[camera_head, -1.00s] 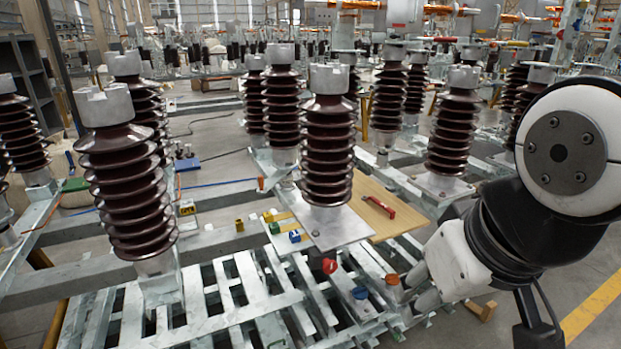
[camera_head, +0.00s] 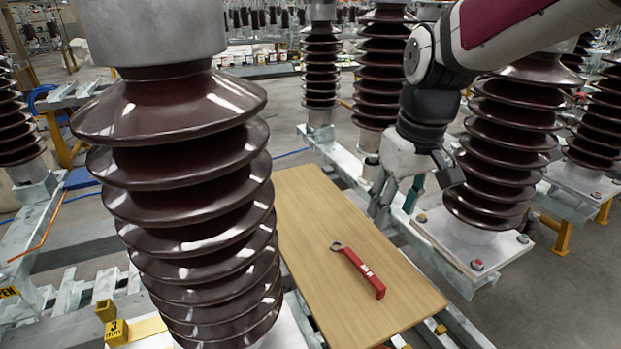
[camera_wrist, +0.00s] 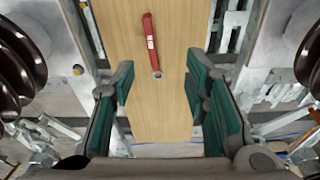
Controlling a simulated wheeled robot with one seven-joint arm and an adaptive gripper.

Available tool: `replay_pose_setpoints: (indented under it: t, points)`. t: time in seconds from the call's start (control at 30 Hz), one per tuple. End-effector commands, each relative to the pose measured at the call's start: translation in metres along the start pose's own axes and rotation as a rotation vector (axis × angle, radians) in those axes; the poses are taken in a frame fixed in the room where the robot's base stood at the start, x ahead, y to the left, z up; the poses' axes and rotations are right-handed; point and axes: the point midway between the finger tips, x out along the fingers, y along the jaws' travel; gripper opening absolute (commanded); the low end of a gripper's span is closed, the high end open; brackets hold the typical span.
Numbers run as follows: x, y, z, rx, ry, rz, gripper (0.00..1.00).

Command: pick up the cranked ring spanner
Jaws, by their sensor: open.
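The cranked ring spanner (camera_head: 362,272) lies on a wooden board (camera_head: 310,230). It has a red handle with a white label and a grey ring end, which points up-left in the head view. In the wrist view the spanner (camera_wrist: 150,42) lies beyond the fingers, with its ring end nearest to them. My gripper (camera_head: 410,200) is above the far right edge of the board, apart from the spanner. In the wrist view my gripper (camera_wrist: 160,92) is open and empty, its green finger pads on either side of the board.
A large brown ribbed insulator (camera_head: 190,200) stands close in front on the left. Another insulator (camera_head: 508,140) stands just right of my gripper. Yellow blocks (camera_head: 117,330) sit at the lower left. The board around the spanner is clear.

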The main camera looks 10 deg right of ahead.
Motion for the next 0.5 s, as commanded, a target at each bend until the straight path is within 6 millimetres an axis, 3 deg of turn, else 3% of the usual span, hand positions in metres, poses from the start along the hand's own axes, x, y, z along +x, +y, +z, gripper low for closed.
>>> replay_pose_setpoints:
  t: [0.03,0.2,0.33,0.5]
  points:
    - [0.033,0.005,-0.018,-0.022,-0.031,-0.006,0.42]
    - [0.099,0.016,-0.056,-0.087,-0.098,-0.017,0.42]
    - [0.132,0.022,-0.072,-0.119,-0.130,-0.023,0.42]
    - [0.153,0.024,-0.079,-0.137,-0.147,-0.026,0.42]
